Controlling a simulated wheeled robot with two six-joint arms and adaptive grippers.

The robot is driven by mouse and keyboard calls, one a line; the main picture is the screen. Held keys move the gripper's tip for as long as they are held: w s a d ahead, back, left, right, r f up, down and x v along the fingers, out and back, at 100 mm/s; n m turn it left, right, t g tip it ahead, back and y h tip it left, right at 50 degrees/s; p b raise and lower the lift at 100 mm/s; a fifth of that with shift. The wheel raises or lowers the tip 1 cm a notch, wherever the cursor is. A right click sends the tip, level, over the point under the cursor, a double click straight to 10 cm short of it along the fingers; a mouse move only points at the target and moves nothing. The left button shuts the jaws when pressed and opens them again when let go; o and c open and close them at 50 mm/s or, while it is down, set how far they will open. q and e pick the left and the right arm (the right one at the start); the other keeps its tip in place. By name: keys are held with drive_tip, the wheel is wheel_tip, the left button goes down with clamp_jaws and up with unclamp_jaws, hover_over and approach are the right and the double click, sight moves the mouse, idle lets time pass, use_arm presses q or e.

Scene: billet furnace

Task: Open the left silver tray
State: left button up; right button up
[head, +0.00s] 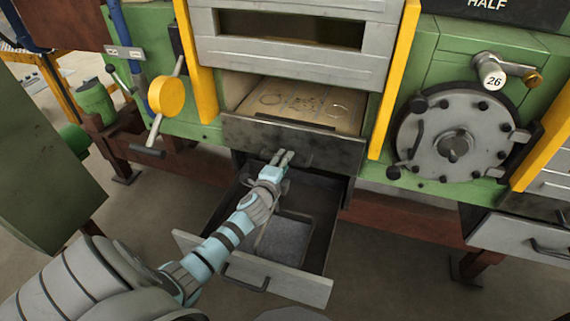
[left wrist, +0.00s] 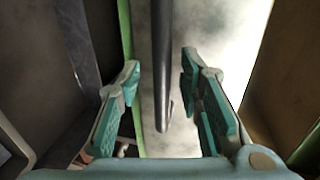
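The left silver tray (head: 310,291) is low under the furnace and stands pulled out toward me. Its pale front has a dark handle (head: 245,279). My left arm reaches over the tray, and my left gripper (head: 284,157) is beyond its front, close to the dark front panel (head: 335,148) above it. In the left wrist view my left gripper (left wrist: 162,78) is open, with a dark bar (left wrist: 162,50) showing between its fingers; I cannot tell whether they touch it. My right gripper is not in view.
Inside the tray lies a grey speckled slab (head: 285,240). A shelf with rings (head: 305,100) is above. Yellow posts (head: 396,75) flank the opening. At right are a round hatch (head: 455,140) and another silver tray (head: 515,238). A green box (head: 40,160) stands left.

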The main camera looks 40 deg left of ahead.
use_arm(q)
drive_tip(key=shift+w+a, duration=0.15)
drive_tip(key=shift+w, duration=0.25)
clamp_jaws()
